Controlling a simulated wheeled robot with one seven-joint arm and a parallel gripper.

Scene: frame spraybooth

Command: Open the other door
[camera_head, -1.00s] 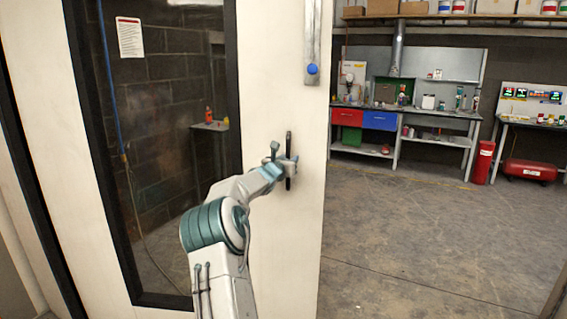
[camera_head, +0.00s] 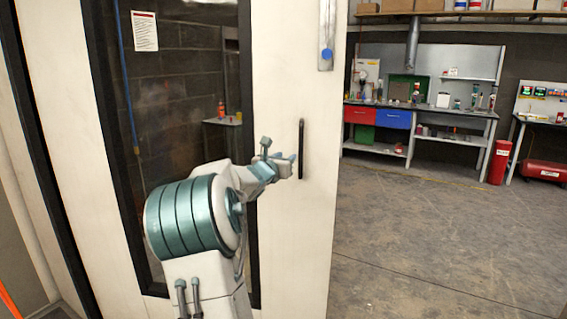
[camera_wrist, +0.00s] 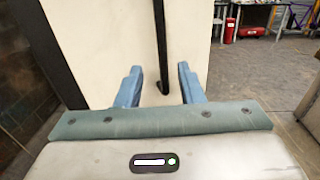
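A white door (camera_head: 320,200) with a large dark-framed window (camera_head: 180,110) stands in front of me in the head view. Its black vertical bar handle (camera_head: 301,150) is near the door's right edge. My gripper (camera_head: 280,160) is just left of the handle in the head view.
Right of the door the floor (camera_head: 430,240) is open and clear. At the back are a workbench (camera_head: 420,110) with red and blue drawers, a red cylinder (camera_head: 498,162) and a red tank (camera_head: 545,171). A metal rail with a blue knob (camera_head: 326,55) is high on the door.

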